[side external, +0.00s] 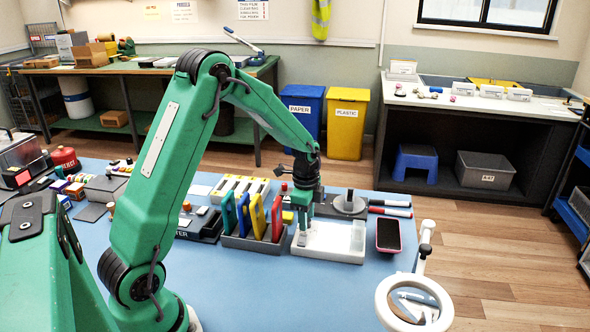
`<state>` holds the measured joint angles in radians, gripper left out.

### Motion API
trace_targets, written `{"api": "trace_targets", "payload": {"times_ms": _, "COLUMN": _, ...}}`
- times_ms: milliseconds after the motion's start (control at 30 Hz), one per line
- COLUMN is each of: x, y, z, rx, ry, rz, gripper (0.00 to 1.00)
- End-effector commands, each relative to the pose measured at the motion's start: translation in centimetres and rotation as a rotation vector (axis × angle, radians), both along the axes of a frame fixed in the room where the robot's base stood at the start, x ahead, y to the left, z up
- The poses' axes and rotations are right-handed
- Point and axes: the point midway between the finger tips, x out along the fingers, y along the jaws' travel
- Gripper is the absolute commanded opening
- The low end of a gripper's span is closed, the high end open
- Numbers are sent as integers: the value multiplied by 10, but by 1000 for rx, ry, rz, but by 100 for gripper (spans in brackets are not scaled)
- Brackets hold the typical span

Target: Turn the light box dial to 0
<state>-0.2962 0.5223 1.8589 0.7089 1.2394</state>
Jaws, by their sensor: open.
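A low white box (330,243), which looks like the light box, sits on the blue work table right of the middle. A small pale upright piece (357,236) stands at its right end. My gripper (302,236) points down over the left end of the white box, with its fingertips close to the top. The jaws are open. I cannot tell whether they touch anything. I cannot make out the dial or its setting; it may be hidden behind the fingertips or too small to see.
A rack (252,240) of upright coloured holders stands close left of my gripper. A round grey stand (350,205) and markers (390,208) lie behind the box. A phone (388,235) lies to its right, and a ring magnifier (414,302) stands front right. The blue table (290,295) is clear in front.

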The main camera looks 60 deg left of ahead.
Motion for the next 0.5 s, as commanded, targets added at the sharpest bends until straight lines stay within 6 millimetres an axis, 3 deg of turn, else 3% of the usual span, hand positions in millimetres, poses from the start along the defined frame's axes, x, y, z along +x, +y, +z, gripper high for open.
{"api": "trace_targets", "payload": {"times_ms": 333, "x": 0, "y": 0, "z": -3, "rx": -1, "ry": 1, "rz": 0, "gripper": 41}}
{"api": "trace_targets", "payload": {"times_ms": 500, "x": 0, "y": 0, "z": -3, "rx": -1, "ry": 1, "rz": 0, "gripper": 7}}
